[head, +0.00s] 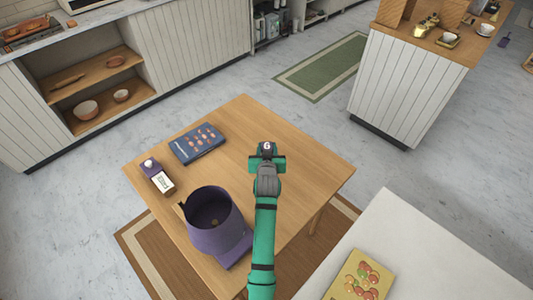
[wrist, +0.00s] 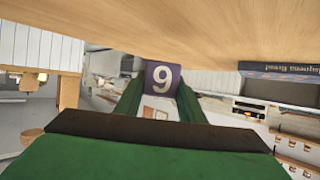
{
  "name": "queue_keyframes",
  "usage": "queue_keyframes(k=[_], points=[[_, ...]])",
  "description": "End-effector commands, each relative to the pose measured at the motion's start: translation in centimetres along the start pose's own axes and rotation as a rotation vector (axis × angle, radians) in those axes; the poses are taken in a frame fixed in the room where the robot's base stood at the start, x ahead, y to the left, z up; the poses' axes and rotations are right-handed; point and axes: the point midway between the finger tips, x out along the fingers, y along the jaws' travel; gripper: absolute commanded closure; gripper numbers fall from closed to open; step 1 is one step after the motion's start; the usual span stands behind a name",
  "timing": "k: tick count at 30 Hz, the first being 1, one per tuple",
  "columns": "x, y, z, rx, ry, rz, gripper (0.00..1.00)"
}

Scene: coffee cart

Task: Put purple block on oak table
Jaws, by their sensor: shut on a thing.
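The purple block (wrist: 162,77) carries a white numeral and sits between the two green fingers of my gripper (wrist: 158,98) in the wrist view. In the head view the block (head: 267,146) shows small at the tip of my gripper (head: 267,158), partly hidden by the fingers. My gripper is shut on it. Both are over the oak table (head: 300,165), right of its middle. The table's wood surface (wrist: 150,25) fills the top of the wrist view. I cannot tell whether the block touches the table.
On the table's left side are a dark blue book (head: 197,143), a small purple carton (head: 157,176) and a large purple vessel on a base (head: 215,222). A white counter with a yellow book (head: 357,278) stands at lower right. The table's right part is clear.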

Motion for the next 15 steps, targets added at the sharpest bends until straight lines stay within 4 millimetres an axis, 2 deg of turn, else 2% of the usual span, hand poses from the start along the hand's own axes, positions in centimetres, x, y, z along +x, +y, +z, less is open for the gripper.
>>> queue_keyframes(k=[8,12,15], points=[[1.7,-0.4,0.9,0.0,0.0,-0.001,0.87],[2.4,-0.4,2.9,-0.001,-0.003,-0.002,0.87],[2.7,-0.4,3.6,-0.002,-0.001,-0.002,0.87]])
